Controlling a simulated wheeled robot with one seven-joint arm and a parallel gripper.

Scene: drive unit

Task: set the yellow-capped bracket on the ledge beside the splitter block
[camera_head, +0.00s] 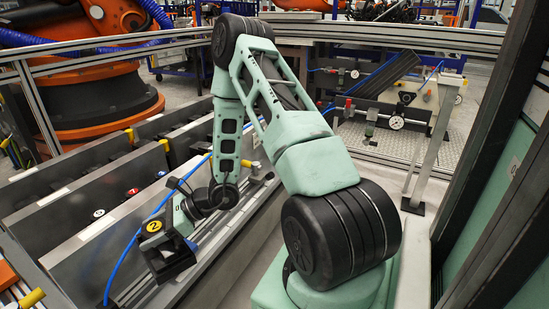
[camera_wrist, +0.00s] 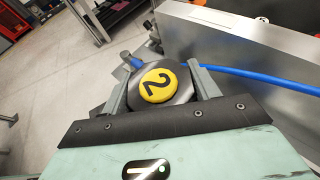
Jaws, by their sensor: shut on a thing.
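The yellow-capped bracket shows its round yellow cap marked 2 (camera_wrist: 158,85) in the wrist view, on a dark body between my two grey fingers. My gripper (camera_wrist: 160,88) is shut on it, one finger on each side. In the head view the cap (camera_head: 153,226) is at the end of my lowered arm, with my gripper (camera_head: 168,243) above the long metal rail. The bracket's underside is hidden, and I cannot tell whether it touches anything. A grey metal ledge-like rail (camera_head: 214,246) runs beside the bins. I cannot identify the splitter block for certain.
A blue hose (camera_head: 130,252) runs close by my gripper, and also shows in the wrist view (camera_wrist: 255,74). Grey bin walls (camera_head: 100,222) stand to the left. Gauges and valves (camera_head: 396,122) sit on a panel at the back right. A dark post (camera_head: 478,150) stands at right.

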